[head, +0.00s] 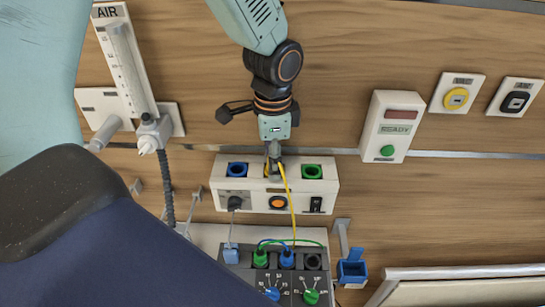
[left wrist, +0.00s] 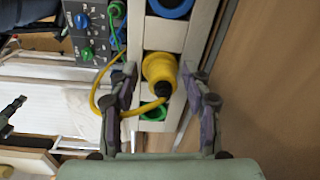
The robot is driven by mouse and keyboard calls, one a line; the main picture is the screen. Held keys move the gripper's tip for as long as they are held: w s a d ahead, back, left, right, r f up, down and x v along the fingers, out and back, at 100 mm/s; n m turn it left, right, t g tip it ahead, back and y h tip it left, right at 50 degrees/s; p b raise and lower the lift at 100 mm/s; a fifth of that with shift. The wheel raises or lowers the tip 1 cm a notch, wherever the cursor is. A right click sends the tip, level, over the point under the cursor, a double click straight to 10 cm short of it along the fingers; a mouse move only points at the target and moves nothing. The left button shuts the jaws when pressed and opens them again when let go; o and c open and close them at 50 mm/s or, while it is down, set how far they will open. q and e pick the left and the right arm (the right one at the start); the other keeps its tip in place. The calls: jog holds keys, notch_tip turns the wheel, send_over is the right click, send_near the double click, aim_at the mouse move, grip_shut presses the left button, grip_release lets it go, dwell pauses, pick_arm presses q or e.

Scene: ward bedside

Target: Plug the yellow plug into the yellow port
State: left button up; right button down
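The yellow plug (left wrist: 160,70) sits at the middle socket of the white wall box (head: 229,196), between a blue port (head: 237,169) and a green port (head: 311,171). It covers the yellow port, and how deep it is seated is hard to tell. Its yellow cable (head: 290,205) hangs down toward the grey device below. My left gripper (head: 273,160) is in front of the plug. In the left wrist view its two fingers stand apart on either side of the plug, with a visible gap on each side. My right gripper is not in view.
The grey device (head: 325,284) with blue and green plugs and knobs stands below the box. A READY panel (head: 391,127) is to the right, and an AIR flowmeter (head: 126,70) is at upper left. A dark blue padded surface (head: 110,250) fills the lower left.

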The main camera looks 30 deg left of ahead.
pick_arm(q)
jog(key=shift+o, duration=0.4)
jog(key=shift+w+r, duration=0.1)
jog(key=shift+r, duration=0.05)
notch_tip(320, 180, up, 12)
jog(key=shift+s+f, duration=0.2)
jog(key=shift+s+d, duration=0.15)
